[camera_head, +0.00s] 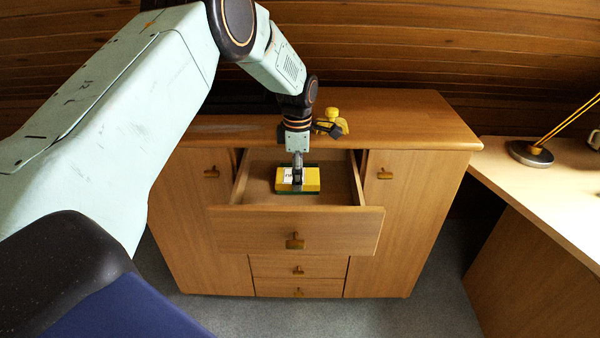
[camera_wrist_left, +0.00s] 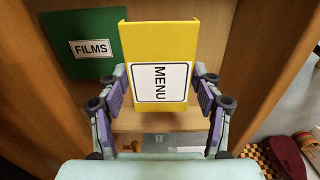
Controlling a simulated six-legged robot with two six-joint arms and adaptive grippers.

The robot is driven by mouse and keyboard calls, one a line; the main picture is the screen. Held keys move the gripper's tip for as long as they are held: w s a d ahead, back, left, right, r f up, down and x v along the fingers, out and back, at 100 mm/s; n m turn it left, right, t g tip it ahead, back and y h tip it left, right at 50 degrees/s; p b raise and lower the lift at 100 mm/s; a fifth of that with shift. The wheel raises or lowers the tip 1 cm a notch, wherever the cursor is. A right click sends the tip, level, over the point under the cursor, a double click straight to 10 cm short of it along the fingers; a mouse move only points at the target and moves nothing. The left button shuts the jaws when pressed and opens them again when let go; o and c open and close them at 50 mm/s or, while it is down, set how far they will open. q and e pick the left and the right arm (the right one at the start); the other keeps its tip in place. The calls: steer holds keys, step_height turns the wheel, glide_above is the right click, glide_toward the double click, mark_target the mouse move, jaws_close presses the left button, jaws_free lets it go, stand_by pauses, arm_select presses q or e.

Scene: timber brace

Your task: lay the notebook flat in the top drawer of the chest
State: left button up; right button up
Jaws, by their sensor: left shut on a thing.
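A yellow notebook (camera_head: 312,180) labelled MENU shows large in the left wrist view (camera_wrist_left: 160,42). My left gripper (camera_head: 297,173) is shut on it, with one finger at each side of it in the left wrist view (camera_wrist_left: 161,88). The notebook is over the pulled-out top drawer (camera_head: 265,229) of the wooden chest (camera_head: 400,215). I cannot tell whether it touches the drawer floor. A green item (camera_wrist_left: 88,45) labelled FILMS lies beside and partly behind the notebook. My right gripper is not in view.
A yellow and black object (camera_head: 330,122) sits on the chest top behind the drawer. A desk (camera_head: 545,185) with a lamp (camera_head: 531,153) stands to the right. The lower drawers (camera_head: 298,268) look closed.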

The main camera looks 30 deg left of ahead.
arm_select(q)
steer(key=shift+a+f, duration=0.15)
steer(key=shift+a, duration=0.05)
steer(key=shift+w+d, duration=0.1)
steer(key=shift+d, duration=0.1)
steer(key=shift+r+p, duration=0.2)
steer(key=shift+p, duration=0.3)
step_height(320, 180, down, 5)
steer(key=shift+a+r+b, duration=0.15)
steer(key=shift+b, duration=0.75)
steer(key=shift+f+b, duration=0.4)
steer(key=shift+f, duration=0.35)
steer(key=shift+f+b, duration=0.35)
steer(key=shift+f, duration=0.6)
steer(key=shift+f, duration=0.3)
